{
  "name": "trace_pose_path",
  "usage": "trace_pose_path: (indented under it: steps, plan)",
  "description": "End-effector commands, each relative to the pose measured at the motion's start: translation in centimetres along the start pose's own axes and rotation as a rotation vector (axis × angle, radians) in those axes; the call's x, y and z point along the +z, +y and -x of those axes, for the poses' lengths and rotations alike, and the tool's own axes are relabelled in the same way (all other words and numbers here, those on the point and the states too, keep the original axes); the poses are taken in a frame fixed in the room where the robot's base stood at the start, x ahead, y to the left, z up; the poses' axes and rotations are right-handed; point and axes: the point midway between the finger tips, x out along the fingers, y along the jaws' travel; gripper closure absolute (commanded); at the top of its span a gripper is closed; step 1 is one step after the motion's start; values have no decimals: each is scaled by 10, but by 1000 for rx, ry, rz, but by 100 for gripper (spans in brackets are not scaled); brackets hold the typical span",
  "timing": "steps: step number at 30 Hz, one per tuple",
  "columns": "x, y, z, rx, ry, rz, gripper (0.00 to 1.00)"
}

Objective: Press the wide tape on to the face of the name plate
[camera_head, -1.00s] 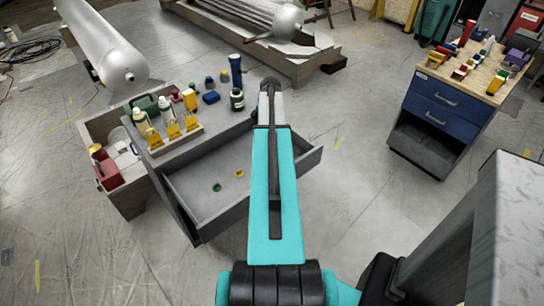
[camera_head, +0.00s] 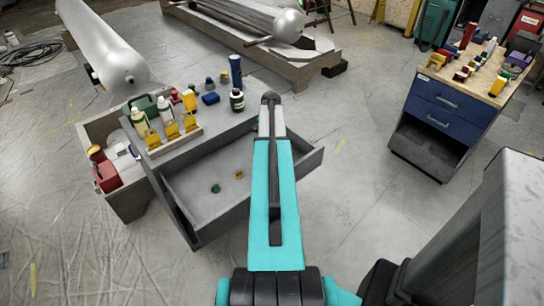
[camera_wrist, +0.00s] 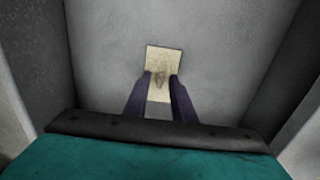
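In the wrist view a small cream rectangular plate (camera_wrist: 165,60) lies against a grey surface, with a dark smudged mark near its middle. I take it for the name plate, but no lettering is readable. My gripper (camera_wrist: 161,74) has its two dark purple fingers apart over the plate's lower part, with cream showing between them. I cannot tell whether the tips touch it. No separate wide tape can be made out. In the head view the gripper and the plate are hidden by my teal arm.
An open grey drawer (camera_head: 200,212) holds a green ring (camera_head: 216,188) and a yellow ring (camera_head: 239,174). Bottles and yellow holders crowd the grey cabinet top (camera_head: 215,125). A blue-drawered workbench (camera_head: 440,105) stands at the right. The floor between is clear.

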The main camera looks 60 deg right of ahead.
Motion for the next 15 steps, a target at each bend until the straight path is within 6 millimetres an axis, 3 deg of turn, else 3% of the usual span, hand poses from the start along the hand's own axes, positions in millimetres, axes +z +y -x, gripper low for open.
trace_pose_path:
  steps: [2, 6, 15]
  plan:
    - [0, 0, 0, 0, 0, 0, 77]
    - [0, 0, 0, 0, 0, 0, 100]
    - [-1, 0, 1, 0, 0, -1, 100]
